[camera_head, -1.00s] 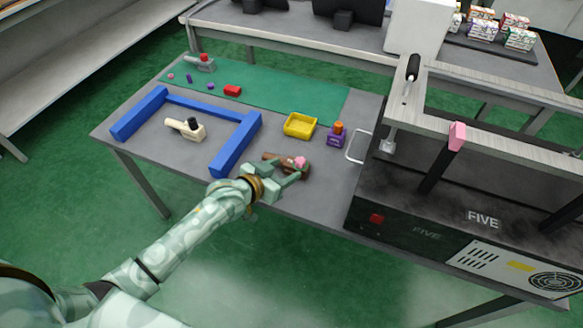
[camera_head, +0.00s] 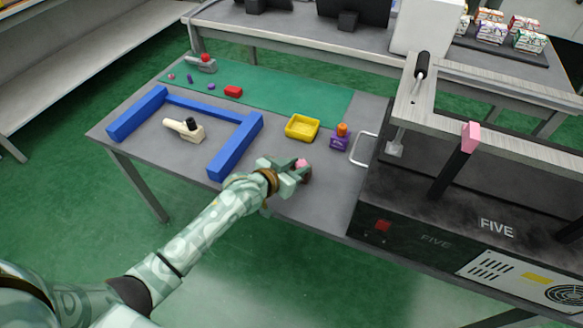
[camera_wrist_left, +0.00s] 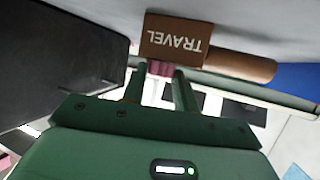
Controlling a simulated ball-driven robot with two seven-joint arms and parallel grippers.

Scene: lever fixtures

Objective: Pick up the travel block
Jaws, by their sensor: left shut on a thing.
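The travel block is brown, with a pink knob and a rounded brown bar at one end. In the head view my left gripper (camera_head: 297,172) mostly hides it, and only the pink knob (camera_head: 302,163) and a bit of brown show. In the left wrist view the block (camera_wrist_left: 175,40) shows its upside-down TRAVEL lettering just beyond the fingertips. My left gripper's green fingers (camera_wrist_left: 162,74) are shut on the pink knob. I cannot tell whether the block touches the table. My right gripper is out of view.
A yellow tray (camera_head: 302,127) and a purple block with an orange knob (camera_head: 340,137) stand behind the gripper. A blue frame (camera_head: 236,148) lies left, with a cream lever piece (camera_head: 184,129) inside. A black FIVE machine (camera_head: 440,220) stands right.

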